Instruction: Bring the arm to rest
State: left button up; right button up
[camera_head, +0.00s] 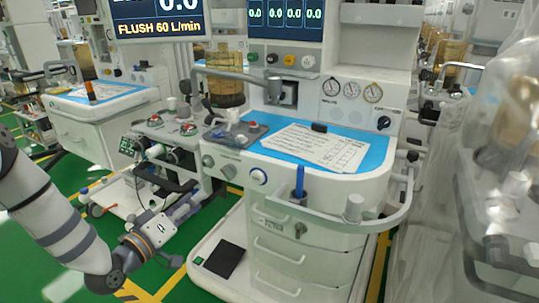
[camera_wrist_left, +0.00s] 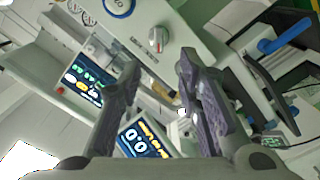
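My left arm (camera_head: 62,222) comes in from the left edge of the head view and reaches low in front of the cart. My left gripper (camera_head: 190,194) is over the gap left of the middle cart, above the green floor. In the left wrist view the left gripper (camera_wrist_left: 158,68) shows two grey-purple fingers well apart, with nothing held between them. My right arm and right gripper are not in view.
The middle anaesthesia cart (camera_head: 300,235) has a blue top with a printed sheet (camera_head: 318,147) and a curved rail (camera_head: 345,222). Another cart (camera_head: 82,128) stands at the left. Green floor (camera_head: 95,195) shows between them. Blurred machinery (camera_head: 510,130) fills the right edge.

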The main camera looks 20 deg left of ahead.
pick_arm(q)
jog(key=s+d+f+m+g+h+p, duration=0.15)
jog(key=s+d+f+m+g, duration=0.25)
jog(key=s+d+f+g, duration=0.9)
jog(key=s+d+f+m+g+y, duration=0.1)
jog(key=s+f+m+g, duration=0.1)
jog(key=s, duration=1.2)
jog(key=s+d+f+m+g+y+p, duration=0.1)
jog(key=s+g, duration=0.4)
jog(key=s, duration=0.9)
jog(key=shift+s+d+f+m+y+p, duration=0.2)
jog(key=shift+s+f+m+y+p, duration=0.15)
jog(key=shift+f+y, duration=0.2)
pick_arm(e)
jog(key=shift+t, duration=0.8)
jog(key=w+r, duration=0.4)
